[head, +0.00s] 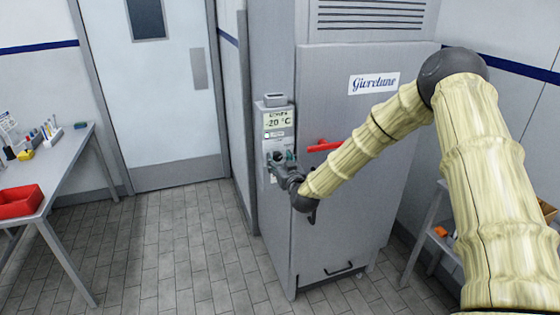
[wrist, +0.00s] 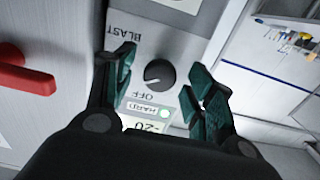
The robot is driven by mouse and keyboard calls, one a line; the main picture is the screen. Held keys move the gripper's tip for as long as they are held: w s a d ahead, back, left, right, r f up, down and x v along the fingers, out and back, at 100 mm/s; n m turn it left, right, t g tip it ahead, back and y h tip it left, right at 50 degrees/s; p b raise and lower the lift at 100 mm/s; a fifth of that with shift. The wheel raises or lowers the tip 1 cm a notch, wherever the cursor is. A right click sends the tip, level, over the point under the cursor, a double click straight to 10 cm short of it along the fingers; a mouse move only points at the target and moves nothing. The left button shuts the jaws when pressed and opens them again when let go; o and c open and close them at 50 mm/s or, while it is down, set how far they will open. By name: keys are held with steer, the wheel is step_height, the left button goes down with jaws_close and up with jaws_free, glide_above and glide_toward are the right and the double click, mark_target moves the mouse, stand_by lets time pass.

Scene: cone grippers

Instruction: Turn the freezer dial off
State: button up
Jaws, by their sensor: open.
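The freezer (head: 345,220) is a tall grey cabinet with a "Givrelune" sign. Its control panel (head: 275,122) shows -20 °C on the front left. In the wrist view the round black dial (wrist: 159,72) sits on the panel between the labels "BLAST", "OFF" and "HARD"; a small green light is by "HARD". A pale mark shows on the dial's edge, but I cannot tell its exact setting. My gripper (head: 280,160) is at the panel, with its two green-padded fingers apart on either side of the dial. In the head view the gripper hides the dial.
A red handle (head: 324,146) sticks out of the freezer door just right of the panel. A lab table (head: 70,160) with a red tray (head: 20,201) stands at the left. A shelf stands at the right. The tiled floor (head: 165,240) between is clear.

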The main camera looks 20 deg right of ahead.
steer(key=c, duration=1)
steer(key=shift+c, duration=0.2)
steer(key=shift+n+b, duration=0.3)
steer(key=shift+b, duration=0.1)
steer(key=n+b, duration=0.2)
steer(key=b, duration=0.1)
steer(key=shift+f+n, duration=0.15)
steer(key=shift+n, duration=0.15)
steer(key=n+b, duration=0.7)
steer(key=shift+b, duration=0.4)
steer(key=shift+d+r+n+b, duration=0.1)
steer(key=shift+r+n+b, duration=0.15)
steer(key=shift+n+b, duration=0.5)
steer(key=shift+r+n, duration=0.1)
steer(key=shift+n, duration=0.15)
